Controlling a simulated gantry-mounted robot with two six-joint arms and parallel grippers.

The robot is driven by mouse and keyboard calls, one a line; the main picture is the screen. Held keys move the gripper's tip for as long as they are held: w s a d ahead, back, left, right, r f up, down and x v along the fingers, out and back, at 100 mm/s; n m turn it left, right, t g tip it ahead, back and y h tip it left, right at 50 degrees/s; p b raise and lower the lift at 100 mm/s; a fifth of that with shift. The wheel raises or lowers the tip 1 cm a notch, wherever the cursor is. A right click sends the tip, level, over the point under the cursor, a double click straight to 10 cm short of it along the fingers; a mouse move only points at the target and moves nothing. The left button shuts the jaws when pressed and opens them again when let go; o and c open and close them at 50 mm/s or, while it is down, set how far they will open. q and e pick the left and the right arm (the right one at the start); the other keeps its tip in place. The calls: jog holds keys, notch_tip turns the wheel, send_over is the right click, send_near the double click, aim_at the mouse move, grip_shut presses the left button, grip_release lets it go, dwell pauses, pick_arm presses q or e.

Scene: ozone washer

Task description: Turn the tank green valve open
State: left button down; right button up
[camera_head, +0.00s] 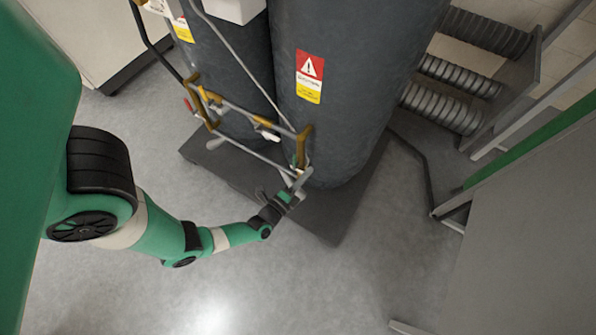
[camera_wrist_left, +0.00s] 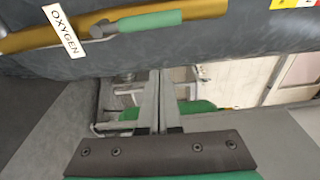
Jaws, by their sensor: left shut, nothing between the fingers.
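The green valve handle (camera_wrist_left: 150,21) shows at the top of the left wrist view. It lies along a brass pipe (camera_wrist_left: 215,9) with a white OXYGEN tag (camera_wrist_left: 65,31), against a dark grey tank (camera_wrist_left: 255,42). In the head view the brass pipe (camera_head: 303,146) stands at the lower front of the right tank (camera_head: 345,80); the handle there is small and partly hidden. My left gripper (camera_head: 302,178) is just below this pipe; it also shows in the left wrist view (camera_wrist_left: 160,74), fingers together and empty, apart from the green handle. My right gripper is not in view.
A second dark tank (camera_head: 228,75) stands to the left, and both tanks rest on a dark base plate (camera_head: 335,215). Thin pipes (camera_head: 245,113) and a red-handled valve (camera_head: 188,104) run across the front. Ribbed hoses (camera_head: 440,108) and a grey panel (camera_head: 530,240) are at right. The floor in front is clear.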

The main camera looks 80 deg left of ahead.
pick_arm(q)
jog(key=p+v, duration=0.2)
jog(key=v, duration=0.7)
jog(key=shift+s+a, duration=0.25)
jog(key=shift+a, duration=0.1)
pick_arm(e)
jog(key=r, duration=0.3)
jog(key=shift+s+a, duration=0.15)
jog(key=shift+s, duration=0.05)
